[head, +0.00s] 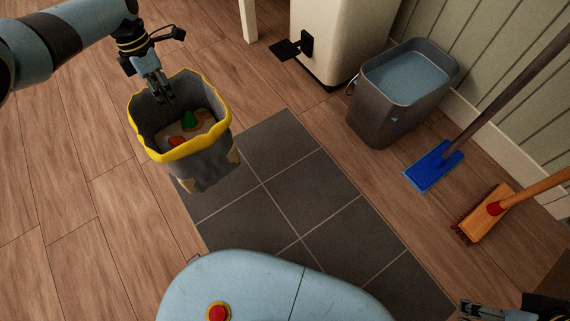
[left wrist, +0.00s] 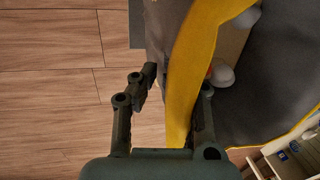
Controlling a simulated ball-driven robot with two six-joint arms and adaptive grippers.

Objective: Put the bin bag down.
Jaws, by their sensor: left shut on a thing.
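The bin bag (head: 206,163) is grey with a yellow rim and stands open at the top, with some rubbish inside, including a green piece and a red piece. My left gripper (head: 164,96) is shut on its far rim in the head view. In the left wrist view the yellow rim (left wrist: 191,70) runs between the two fingers. The bag hangs upright at the left edge of the dark tiles; whether its bottom touches the floor is unclear. Part of my right gripper (head: 487,308) shows at the lower right corner; its fingers are too cut off to judge.
Dark floor tiles (head: 310,190) lie clear in the middle, with wooden floor (head: 60,195) free to the left. A cream pedal bin (head: 340,35) and a grey bucket of water (head: 385,119) stand at the back. A blue mop head (head: 434,167) and an orange broom head (head: 483,214) are at right.

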